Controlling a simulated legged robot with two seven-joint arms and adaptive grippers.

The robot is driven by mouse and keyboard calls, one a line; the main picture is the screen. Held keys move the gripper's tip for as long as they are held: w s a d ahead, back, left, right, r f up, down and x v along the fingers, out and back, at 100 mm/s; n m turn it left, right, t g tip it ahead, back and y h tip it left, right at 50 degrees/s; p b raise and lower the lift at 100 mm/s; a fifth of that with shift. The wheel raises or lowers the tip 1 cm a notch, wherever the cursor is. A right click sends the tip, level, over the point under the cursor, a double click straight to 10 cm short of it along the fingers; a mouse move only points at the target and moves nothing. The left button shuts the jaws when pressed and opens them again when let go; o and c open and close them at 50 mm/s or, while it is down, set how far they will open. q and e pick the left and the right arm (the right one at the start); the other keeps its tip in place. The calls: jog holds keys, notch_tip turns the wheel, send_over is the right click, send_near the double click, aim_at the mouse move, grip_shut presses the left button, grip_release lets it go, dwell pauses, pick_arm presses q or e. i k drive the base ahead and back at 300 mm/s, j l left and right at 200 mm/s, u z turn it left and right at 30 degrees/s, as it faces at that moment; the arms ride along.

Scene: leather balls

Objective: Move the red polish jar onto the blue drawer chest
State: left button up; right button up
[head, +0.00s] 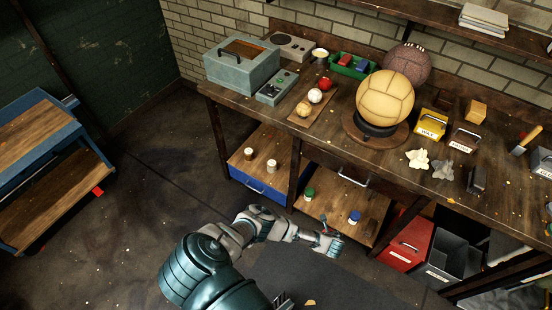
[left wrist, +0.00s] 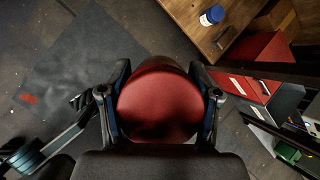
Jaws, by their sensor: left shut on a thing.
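The red polish jar (left wrist: 158,105) fills the middle of the left wrist view, its round red face toward the camera. My left gripper (left wrist: 160,92) is shut on it, one finger on each side. In the head view my left gripper (head: 330,242) is low, in front of the lower shelf, and mostly hides the jar. The blue drawer chest (head: 262,189) stands under the bench to the left, with a wooden top and a handle. My right gripper (left wrist: 82,101) shows small and dark at the left of the wrist view; its fingers are unclear.
Brown-topped (head: 248,154) and white (head: 271,165) jars stand on the chest. A green-lidded jar (head: 309,194) and a blue-lidded jar (head: 354,217) stand on the lower shelf (head: 330,208). A bench leg (head: 295,178) stands between chest and shelf. A red bin (head: 407,243) is at right.

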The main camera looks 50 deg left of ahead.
aim_at(285, 178)
jog(key=j+z, duration=0.15)
jog(key=z, duration=0.2)
jog(key=j+z, duration=0.15)
jog(key=z, duration=0.25)
jog(key=k+j+z, duration=0.1)
jog(key=z, duration=0.25)
jog(key=k+j, duration=0.15)
jog(key=j, duration=0.2)
jog(key=k+j, duration=0.15)
jog(key=j, duration=0.2)
jog(key=k+j, duration=0.15)
jog(key=j, duration=0.2)
jog(key=k+j, duration=0.1)
jog(key=j, duration=0.25)
jog(key=k+j, duration=0.15)
jog(key=j, duration=0.2)
jog(key=k+j, duration=0.15)
jog(key=j, duration=0.2)
jog(key=k+j, duration=0.15)
jog(key=j, duration=0.2)
